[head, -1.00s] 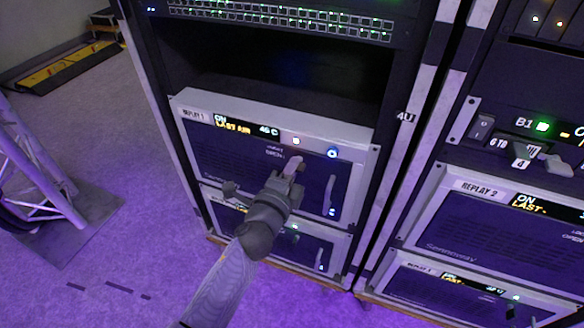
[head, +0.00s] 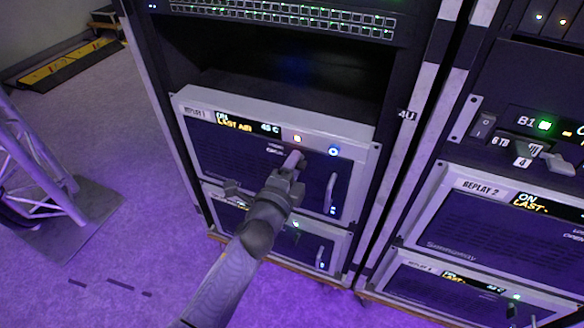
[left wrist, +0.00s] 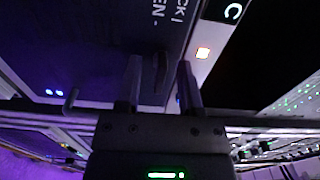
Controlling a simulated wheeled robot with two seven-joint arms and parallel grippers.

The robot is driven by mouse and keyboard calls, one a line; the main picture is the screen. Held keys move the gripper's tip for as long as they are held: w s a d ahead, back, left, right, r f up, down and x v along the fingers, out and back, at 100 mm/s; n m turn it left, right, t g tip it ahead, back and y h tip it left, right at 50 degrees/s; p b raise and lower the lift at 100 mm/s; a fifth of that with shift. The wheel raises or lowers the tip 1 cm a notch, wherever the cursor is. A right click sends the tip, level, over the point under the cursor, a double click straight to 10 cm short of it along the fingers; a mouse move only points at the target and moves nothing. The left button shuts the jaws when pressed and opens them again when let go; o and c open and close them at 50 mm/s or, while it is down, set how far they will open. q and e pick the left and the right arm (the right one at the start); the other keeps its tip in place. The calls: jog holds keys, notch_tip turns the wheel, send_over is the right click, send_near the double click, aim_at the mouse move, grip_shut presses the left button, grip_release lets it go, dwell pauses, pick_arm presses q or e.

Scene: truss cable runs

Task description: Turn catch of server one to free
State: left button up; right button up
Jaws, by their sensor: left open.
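Server one is the unit labelled REPLAY 1 (head: 262,120), in the left rack, with a lit display, an orange light and a blue-ringed button. My left gripper (head: 294,160) is in front of the upper right part of its dark front panel, left of the panel's handle (head: 331,192). In the left wrist view the left gripper (left wrist: 159,70) is open, with one finger on each side of a small dark catch (left wrist: 161,73) beside the LOCK/OPEN lettering. I cannot tell whether the fingers touch it. In the head view the gripper hides the catch. My right gripper is out of view.
A second, similar unit (head: 275,236) sits directly below in the same rack. The right rack holds REPLAY 2 (head: 490,220). A truss foot (head: 70,225) stands on the floor at left. The rack bay above REPLAY 1 (head: 285,75) is empty.

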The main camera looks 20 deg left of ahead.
pick_arm(q)
jog(key=s+p, duration=0.2)
jog(key=s, duration=0.8)
jog(key=shift+a, duration=0.2)
jog(key=shift+f, duration=0.1)
